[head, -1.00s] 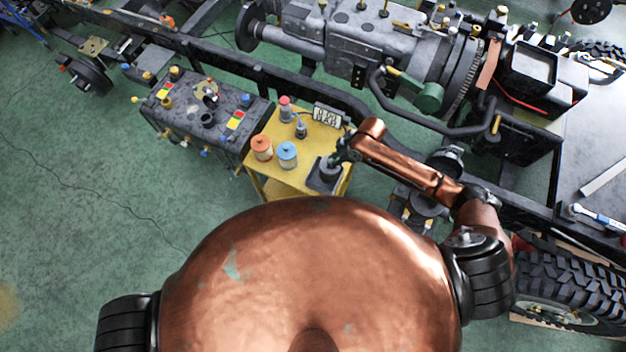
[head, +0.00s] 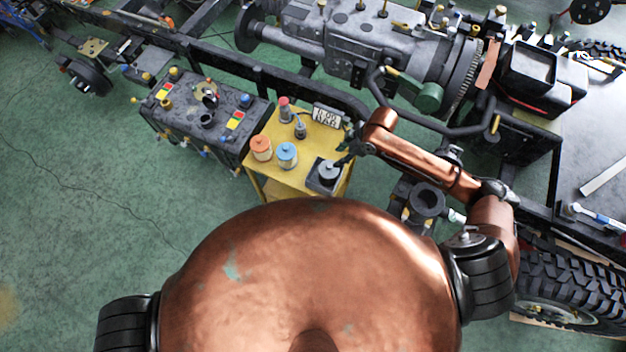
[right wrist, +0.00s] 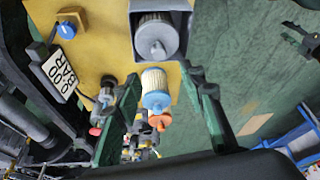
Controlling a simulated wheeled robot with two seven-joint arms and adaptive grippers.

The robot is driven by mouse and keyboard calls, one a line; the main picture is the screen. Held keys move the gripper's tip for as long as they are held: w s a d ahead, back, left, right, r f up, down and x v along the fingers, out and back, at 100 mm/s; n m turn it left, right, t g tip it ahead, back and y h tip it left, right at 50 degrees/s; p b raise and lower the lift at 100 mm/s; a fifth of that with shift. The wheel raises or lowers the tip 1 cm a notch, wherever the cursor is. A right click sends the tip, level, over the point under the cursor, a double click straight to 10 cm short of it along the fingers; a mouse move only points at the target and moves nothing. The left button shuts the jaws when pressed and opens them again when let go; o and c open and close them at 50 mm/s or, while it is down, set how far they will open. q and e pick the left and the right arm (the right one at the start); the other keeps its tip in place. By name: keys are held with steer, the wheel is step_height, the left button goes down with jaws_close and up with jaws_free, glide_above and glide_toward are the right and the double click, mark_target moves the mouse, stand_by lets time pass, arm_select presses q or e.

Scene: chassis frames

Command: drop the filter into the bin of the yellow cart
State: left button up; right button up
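The yellow cart (head: 311,139) stands in the middle of the head view. A small dark square bin (head: 324,189) sits at its front right. A pleated filter with a grey cap (head: 329,172) is in the bin; in the right wrist view the filter (right wrist: 155,38) stands inside the bin's walls (right wrist: 183,42). My right gripper (head: 347,158) is just beside and above the bin, apart from the filter. In the right wrist view its two fingers (right wrist: 160,76) are spread wide with nothing held between them. My left gripper is not in view.
A blue-capped filter (head: 287,155) and an orange-capped filter (head: 261,148) stand left of the bin. A digital gauge (head: 327,116) and a red-topped part (head: 284,109) are behind. A dark battery-like box (head: 205,115) adjoins the cart. The chassis frame (head: 320,92) runs behind.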

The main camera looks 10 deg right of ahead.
steer(key=v, duration=0.5)
steer(key=shift+r, duration=0.3)
